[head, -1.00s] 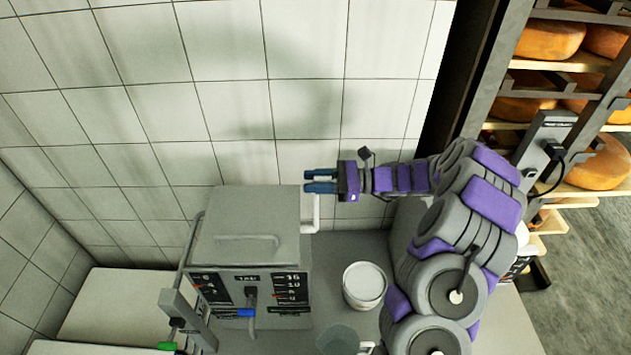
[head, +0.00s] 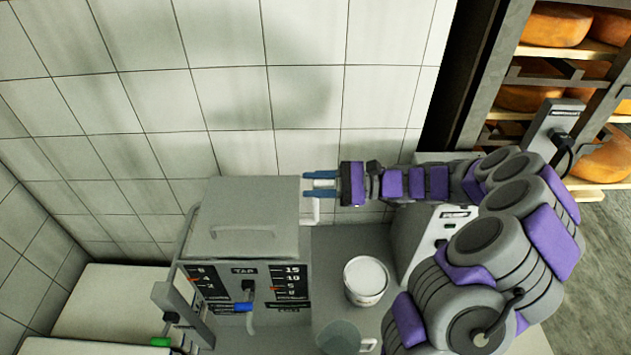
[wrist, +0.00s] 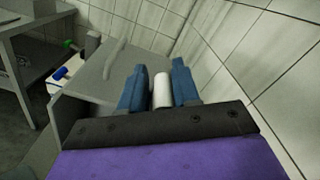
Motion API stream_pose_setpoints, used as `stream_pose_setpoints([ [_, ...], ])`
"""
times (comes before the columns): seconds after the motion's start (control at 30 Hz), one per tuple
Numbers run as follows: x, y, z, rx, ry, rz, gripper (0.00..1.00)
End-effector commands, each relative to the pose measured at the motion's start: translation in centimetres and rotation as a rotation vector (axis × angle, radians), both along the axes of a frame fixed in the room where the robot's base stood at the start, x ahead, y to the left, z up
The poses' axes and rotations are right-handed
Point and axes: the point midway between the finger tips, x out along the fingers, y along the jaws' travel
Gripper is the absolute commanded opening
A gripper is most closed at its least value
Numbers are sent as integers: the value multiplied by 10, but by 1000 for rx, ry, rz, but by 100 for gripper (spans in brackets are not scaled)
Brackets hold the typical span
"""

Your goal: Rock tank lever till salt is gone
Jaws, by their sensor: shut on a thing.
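The grey box-shaped tank (head: 245,220) stands on the worktop against the tiled wall, with gauges and a tap (head: 247,292) on its front. A light lever (head: 310,206) is on its right side. My gripper (head: 320,182) is at the lever's upper end, with its blue fingers pointing left. In the wrist view my gripper (wrist: 160,85) has the white lever grip (wrist: 162,90) between its two fingers. A white bucket (head: 366,280) stands right of the tank. I cannot see inside the tank or tell any salt.
A white machine (head: 425,235) is behind my arm. Shelves of cheese wheels (head: 555,28) stand at the right. The tiled wall is close behind my gripper.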

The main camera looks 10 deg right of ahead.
Motion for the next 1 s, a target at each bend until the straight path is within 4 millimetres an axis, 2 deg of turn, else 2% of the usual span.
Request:
stream_pose_setpoints([
  [0.1,-14,3,-3,-15,-102,-1,0],
  [0.4,-39,7,-9,-57,-293,-3,0],
  [0.63,-49,9,-14,-60,-285,-2,0],
  [1.0,-53,10,-18,-64,-282,-2,0],
])
